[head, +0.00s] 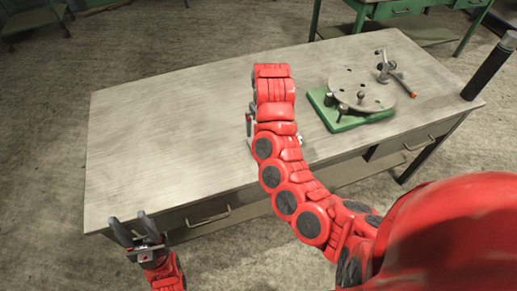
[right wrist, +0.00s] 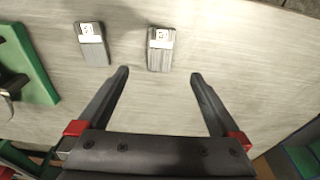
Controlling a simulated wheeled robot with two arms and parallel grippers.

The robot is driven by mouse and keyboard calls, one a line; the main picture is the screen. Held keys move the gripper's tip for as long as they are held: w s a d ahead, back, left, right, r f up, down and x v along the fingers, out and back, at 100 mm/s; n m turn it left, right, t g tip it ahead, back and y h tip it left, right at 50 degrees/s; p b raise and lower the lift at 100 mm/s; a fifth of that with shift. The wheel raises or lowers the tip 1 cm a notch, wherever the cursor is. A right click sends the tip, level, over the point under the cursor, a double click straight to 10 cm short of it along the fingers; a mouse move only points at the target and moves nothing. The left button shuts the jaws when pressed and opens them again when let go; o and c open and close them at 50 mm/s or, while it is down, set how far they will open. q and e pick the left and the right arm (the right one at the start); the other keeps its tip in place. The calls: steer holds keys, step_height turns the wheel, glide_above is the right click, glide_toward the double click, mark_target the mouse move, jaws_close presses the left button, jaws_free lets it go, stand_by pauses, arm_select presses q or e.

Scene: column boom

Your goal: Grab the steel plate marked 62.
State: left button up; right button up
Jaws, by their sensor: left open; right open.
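Two small grey steel plates with white labels lie on the table in the right wrist view. One plate (right wrist: 160,51) is just beyond my right gripper's fingertips, in line with the gap between them. The other plate (right wrist: 92,46) lies to its left, outside the fingers. Each label carries a dark mark too small for me to read surely, so I cannot tell which is 62. My right gripper (right wrist: 160,75) is open and empty; in the head view my right arm hides it and most of the area around the plates. My left gripper (head: 129,217) is open and empty by the table's front edge.
The grey table (head: 150,130) is bare over its left half. A green-based fixture with a round plate (head: 362,92) stands on its right part; its green base (right wrist: 28,68) shows at left in the wrist view. A dark post (head: 488,68) rises at the right corner.

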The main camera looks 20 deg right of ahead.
steer(key=f+b, duration=0.1)
steer(key=f, duration=0.1)
steer(key=w+f, duration=0.1)
steer(key=f, duration=0.2)
steer(key=f+b, duration=0.1)
steer(key=f, duration=0.2)
steer(key=shift+w+b, duration=0.25)
steer(key=shift+b, duration=0.1)
steer(key=shift+w+f+p, duration=0.1)
steer(key=shift+f+p, duration=0.2)
steer(key=shift+p, duration=0.2)
steer(key=f+p, duration=0.1)
steer(key=f, duration=0.1)
steer(key=shift+w+a+f+p, duration=0.15)
steer(key=shift+w+f+p, duration=0.15)
steer(key=shift+f+p, duration=0.1)
steer(key=shift+w+f, duration=0.15)
steer(key=shift+f, duration=0.7)
jaws_close()
